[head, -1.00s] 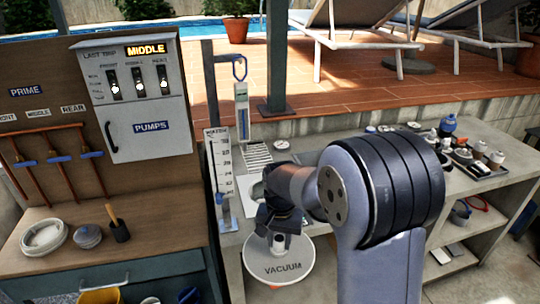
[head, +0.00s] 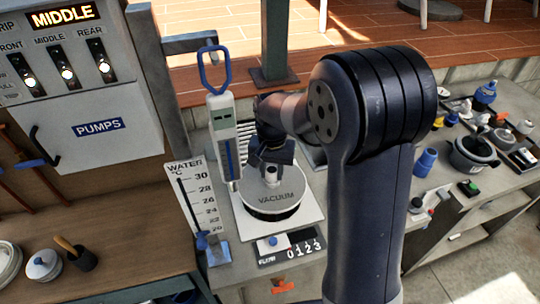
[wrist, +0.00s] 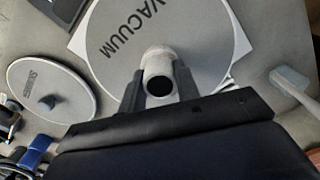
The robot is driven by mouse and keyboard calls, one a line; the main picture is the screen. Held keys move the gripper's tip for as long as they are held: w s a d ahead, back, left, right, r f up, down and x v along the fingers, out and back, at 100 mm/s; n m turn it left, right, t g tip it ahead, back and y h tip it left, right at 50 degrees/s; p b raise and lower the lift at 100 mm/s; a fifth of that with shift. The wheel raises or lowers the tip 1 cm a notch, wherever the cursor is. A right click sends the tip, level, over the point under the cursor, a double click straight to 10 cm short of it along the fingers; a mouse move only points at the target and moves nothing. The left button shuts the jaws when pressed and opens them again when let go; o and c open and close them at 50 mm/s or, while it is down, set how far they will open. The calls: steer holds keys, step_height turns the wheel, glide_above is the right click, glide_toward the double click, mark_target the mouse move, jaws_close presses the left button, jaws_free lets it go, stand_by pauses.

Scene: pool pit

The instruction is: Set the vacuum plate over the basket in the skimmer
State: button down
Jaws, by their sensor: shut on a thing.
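The vacuum plate (head: 276,198) is a pale grey disc lettered VACUUM, with a short upright spout in its middle. My gripper (head: 271,170) is shut on that spout. In the wrist view the fingers of my gripper (wrist: 160,88) stand on both sides of the spout, and the vacuum plate (wrist: 190,35) lies beyond it. The plate is roughly level over the skimmer's white square surround (head: 302,222). A dark opening shows below the plate's front edge, so the plate appears slightly above it. The basket is hidden.
A grey skimmer lid (wrist: 52,88) lies beside the white surround. A thermometer board (head: 192,200) and a hanging tester (head: 223,135) stand close left. A flow counter (head: 290,248) is at the front. A blue cup (head: 426,162) and a pot (head: 472,153) are to the right.

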mark_target(272, 183)
steer(key=shift+w+f, duration=0.1)
steer(key=shift+w, duration=0.05)
steer(key=shift+f+b, duration=1.5)
steer(key=shift+f, duration=0.3)
steer(key=shift+f, duration=0.2)
steer(key=shift+f+b, duration=0.45)
steer(key=shift+f, duration=0.15)
steer(key=shift+f, duration=0.25)
stand_by(0.6)
steer(key=c, duration=1)
jaws_free()
steer(key=shift+o, duration=0.9)
